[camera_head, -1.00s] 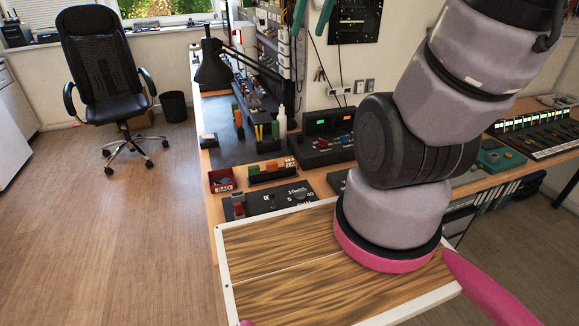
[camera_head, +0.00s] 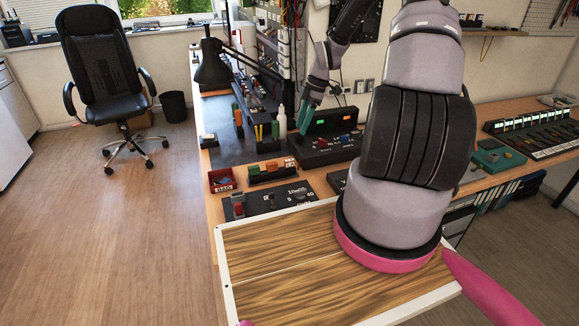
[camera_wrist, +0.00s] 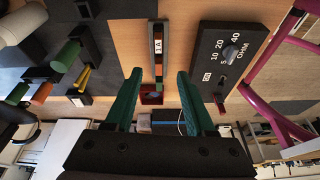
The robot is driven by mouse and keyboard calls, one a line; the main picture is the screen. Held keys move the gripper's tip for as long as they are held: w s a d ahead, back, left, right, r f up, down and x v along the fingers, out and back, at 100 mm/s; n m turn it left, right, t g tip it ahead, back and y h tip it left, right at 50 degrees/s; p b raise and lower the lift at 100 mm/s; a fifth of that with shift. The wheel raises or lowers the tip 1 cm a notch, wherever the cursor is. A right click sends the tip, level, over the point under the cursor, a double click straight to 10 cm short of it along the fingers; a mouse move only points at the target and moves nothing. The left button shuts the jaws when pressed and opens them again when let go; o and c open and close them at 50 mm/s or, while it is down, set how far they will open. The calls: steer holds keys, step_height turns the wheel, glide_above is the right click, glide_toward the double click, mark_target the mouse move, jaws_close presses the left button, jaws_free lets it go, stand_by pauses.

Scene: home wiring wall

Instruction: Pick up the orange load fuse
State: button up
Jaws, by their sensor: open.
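A dark rack (camera_head: 268,177) on the bench holds small coloured blocks. An orange block (camera_head: 271,166) sits in its middle, beside a green block (camera_head: 254,170); this orange block seems to be the load fuse. My gripper (camera_head: 303,130) has teal fingers and hangs behind and to the right of the rack, above the bench. In the wrist view my gripper (camera_wrist: 158,75) is open and empty, with a narrow strip labelled 1A (camera_wrist: 157,45) between and beyond the fingertips.
A red bin (camera_head: 222,180) stands left of the rack. Upright green and orange pieces (camera_head: 238,118) stand behind. A wooden tray (camera_head: 275,250) lies nearest.

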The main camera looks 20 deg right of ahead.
mark_target(290, 160)
steer(key=shift+n+y, duration=0.4)
steer(key=shift+n, duration=0.2)
steer(key=x, duration=0.4)
steer(key=d+x, duration=0.1)
steer(key=x, duration=0.8)
steer(key=shift+w+d+f, duration=0.1)
steer(key=shift+w+f, duration=0.1)
steer(key=shift+f, duration=0.4)
jaws_close()
